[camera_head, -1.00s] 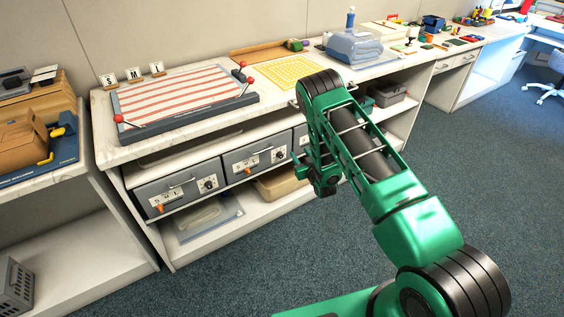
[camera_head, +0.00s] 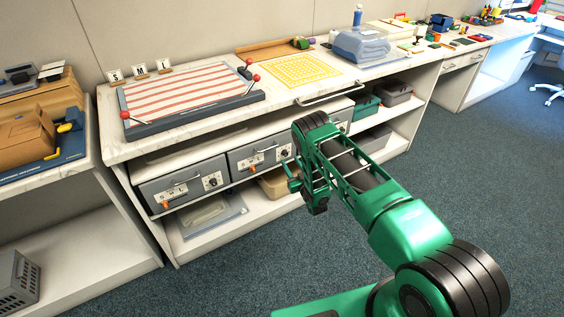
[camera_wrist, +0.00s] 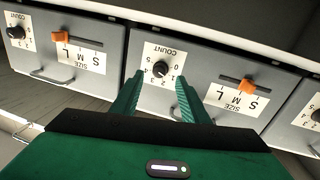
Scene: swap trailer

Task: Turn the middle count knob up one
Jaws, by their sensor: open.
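The middle drawer unit (camera_head: 258,157) is grey, with a black round count knob (camera_head: 284,153) on its right side. In the wrist view, which is upside down, this count knob (camera_wrist: 161,69) sits on a white numbered dial plate. The number its pointer meets is too small to tell. An orange size slider (camera_wrist: 248,86) is on the same front. My gripper (camera_wrist: 157,79) is open and empty, its two green fingers pointing at the knob, one to either side in the picture. Whether they reach around it or stop short I cannot tell. In the head view my gripper (camera_head: 292,182) is in front of the unit.
The left unit (camera_head: 182,186) and the right unit (camera_wrist: 70,45) stand beside it, each with its own knob. The worktop (camera_head: 290,97) overhangs above, with a bar handle (camera_head: 328,96) on its front edge. Bins lie on the shelf below. The floor in front is clear.

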